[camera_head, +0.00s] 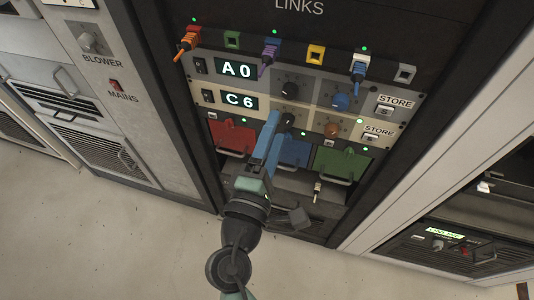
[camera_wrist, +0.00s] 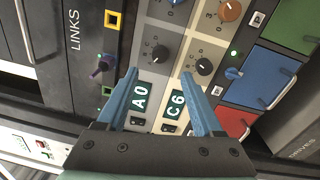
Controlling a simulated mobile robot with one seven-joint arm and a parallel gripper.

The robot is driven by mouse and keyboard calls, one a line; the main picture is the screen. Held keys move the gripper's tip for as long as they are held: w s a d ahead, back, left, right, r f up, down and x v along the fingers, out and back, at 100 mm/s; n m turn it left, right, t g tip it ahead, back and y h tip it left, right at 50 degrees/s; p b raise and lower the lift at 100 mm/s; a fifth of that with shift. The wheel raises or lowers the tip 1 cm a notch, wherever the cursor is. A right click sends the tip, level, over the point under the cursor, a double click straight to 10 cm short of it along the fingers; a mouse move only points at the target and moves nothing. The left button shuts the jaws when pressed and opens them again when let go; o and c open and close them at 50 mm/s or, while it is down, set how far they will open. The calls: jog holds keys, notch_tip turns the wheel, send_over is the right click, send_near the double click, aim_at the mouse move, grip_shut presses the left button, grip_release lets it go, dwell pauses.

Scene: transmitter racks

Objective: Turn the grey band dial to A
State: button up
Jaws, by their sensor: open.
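Two control strips lie one above the other in the rack. The upper, greyer strip (camera_head: 262,77) has a display reading A0 (camera_head: 237,69), a dark dial (camera_head: 290,90) and a blue dial (camera_head: 340,101). The lower, cream strip reads C6 (camera_head: 239,101) and has a dark dial (camera_head: 287,120) and an orange dial (camera_head: 332,130). My gripper (camera_head: 274,117) is open, its blue fingers pointing at the strips. In the wrist view my gripper (camera_wrist: 159,76) has the A0 strip's dark dial (camera_wrist: 158,53) just beyond and between its fingertips, apparently not touched. The C6 dark dial (camera_wrist: 204,67) is right of the fingers.
Coloured link sockets with plugged cables (camera_head: 268,53) run above the strips. Red (camera_head: 230,135), blue and green (camera_head: 340,162) modules with handles sit below, partly behind my arm. STORE buttons (camera_head: 385,111) are at the right. Clear floor lies in front.

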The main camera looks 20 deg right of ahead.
jog(key=shift+b+v, duration=0.3)
jog(key=shift+v, duration=1.95)
